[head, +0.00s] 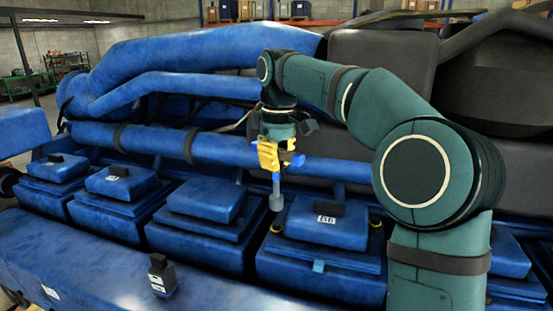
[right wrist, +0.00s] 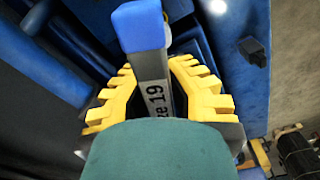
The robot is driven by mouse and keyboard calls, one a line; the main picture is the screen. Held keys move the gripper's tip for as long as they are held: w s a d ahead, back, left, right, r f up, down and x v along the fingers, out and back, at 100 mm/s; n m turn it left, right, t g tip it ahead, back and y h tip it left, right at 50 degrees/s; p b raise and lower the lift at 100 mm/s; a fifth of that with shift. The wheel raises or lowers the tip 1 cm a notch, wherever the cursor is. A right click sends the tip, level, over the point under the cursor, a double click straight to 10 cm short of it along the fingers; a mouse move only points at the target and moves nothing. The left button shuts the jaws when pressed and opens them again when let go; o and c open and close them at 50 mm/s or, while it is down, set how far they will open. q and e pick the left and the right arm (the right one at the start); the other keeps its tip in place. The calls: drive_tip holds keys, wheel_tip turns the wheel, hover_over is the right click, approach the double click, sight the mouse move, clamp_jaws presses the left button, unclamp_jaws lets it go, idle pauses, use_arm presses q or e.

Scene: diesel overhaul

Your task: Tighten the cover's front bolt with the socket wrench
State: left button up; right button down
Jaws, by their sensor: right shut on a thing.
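My right gripper (head: 276,156) has yellow fingers and is shut on the socket wrench (head: 276,188). The wrench hangs upright, with its grey socket end pointing down and its blue handle crosswise at the fingers. In the right wrist view, the wrench's grey bar (right wrist: 152,75) with a blue end and a "19" mark lies between the yellow fingers (right wrist: 160,95). The blue cover (head: 325,228) has a white label and a yellow-ringed bolt spot (head: 277,227) at its left. The socket appears just above that spot; contact cannot be told. My left gripper is not in view.
Other blue covers (head: 208,198) stand in a row to the left. Blue pipes (head: 220,147) run behind the wrench. A small black device (head: 162,275) sits on the blue ledge in front. A second yellow ring (head: 375,222) is at the cover's right, close to my arm.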

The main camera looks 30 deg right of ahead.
drive_tip(key=n, duration=0.3)
drive_tip(key=shift+f+n, duration=0.2)
drive_tip(key=shift+n, duration=0.2)
wheel_tip(320, 180, down, 2)
drive_tip(key=shift+f+n+b, duration=0.1)
drive_tip(key=shift+n+b, duration=0.2)
drive_tip(key=shift+b, duration=0.3)
drive_tip(key=shift+f, duration=0.55)
drive_tip(key=shift+f+b, duration=0.15)
drive_tip(key=shift+b, duration=0.15)
